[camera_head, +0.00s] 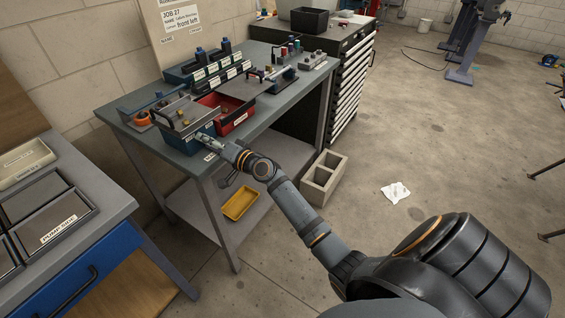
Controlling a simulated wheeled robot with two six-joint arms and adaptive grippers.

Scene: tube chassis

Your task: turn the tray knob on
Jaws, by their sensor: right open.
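A grey tray-like plate (184,116) lies at the near left of the grey workbench, above a blue bin. I cannot clearly make out a knob on it; small fittings show on its top. My right gripper (204,138) is at the front edge of the bench, just in front of the blue bin (188,143) and below the plate's front right corner. It is open, with nothing visible between its fingers. It is small in view, and I cannot tell whether it touches anything. My left gripper is not in view.
A red bin (226,121) stands right of the blue bin. An orange ring-shaped item (142,118) lies at the bench's left end. Labelled blocks with bottles (207,72) stand behind.

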